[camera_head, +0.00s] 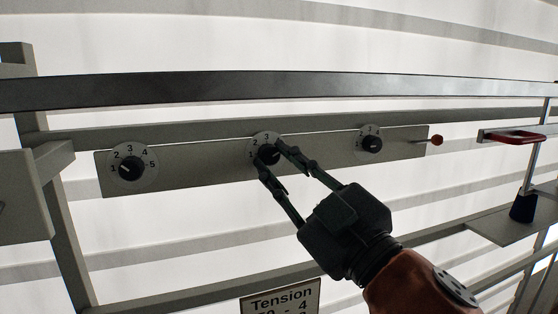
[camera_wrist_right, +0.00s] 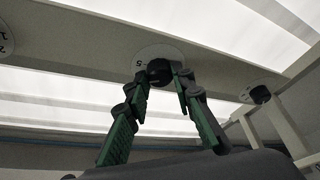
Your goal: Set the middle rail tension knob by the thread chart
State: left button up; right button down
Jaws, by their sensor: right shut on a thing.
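The middle tension knob (camera_head: 267,155) is a black knob on a round numbered dial, on a grey rail (camera_head: 205,163) with three knobs. My right gripper (camera_head: 269,154) is shut on the middle knob, one finger on each side. In the right wrist view the knob (camera_wrist_right: 159,69) sits between the fingertips (camera_wrist_right: 160,82). The fingers hide part of the dial; where the pointer stands cannot be told. The thread chart (camera_head: 280,300) is a sign headed "Tension", cut off by the bottom edge, with "- 4" partly legible. My left gripper is out of view.
The left knob (camera_head: 131,168) and right knob (camera_head: 372,144) flank the middle one on the same rail. A red ball-ended pin (camera_head: 437,140) sticks out at the rail's right end. A red handle (camera_head: 512,137) is farther right. A dark bar (camera_head: 190,87) runs above.

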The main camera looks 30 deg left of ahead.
jog(key=n, duration=0.1)
jog(key=n+g+p, duration=0.1)
jog(key=shift+d+r+n, duration=0.1)
jog(key=shift+r+n, duration=0.25)
jog(key=shift+n, duration=0.05)
jog(key=shift+n+g+p, duration=0.5)
jog(key=shift+n+p, duration=0.1)
jog(key=shift+n, duration=0.2)
jog(key=shift+f, duration=0.1)
jog(key=c, duration=1.7)
grip_release()
jog(key=shift+s, duration=0.15)
jog(key=shift+o, duration=0.2)
jog(key=shift+f, duration=0.1)
jog(key=v, duration=1.2)
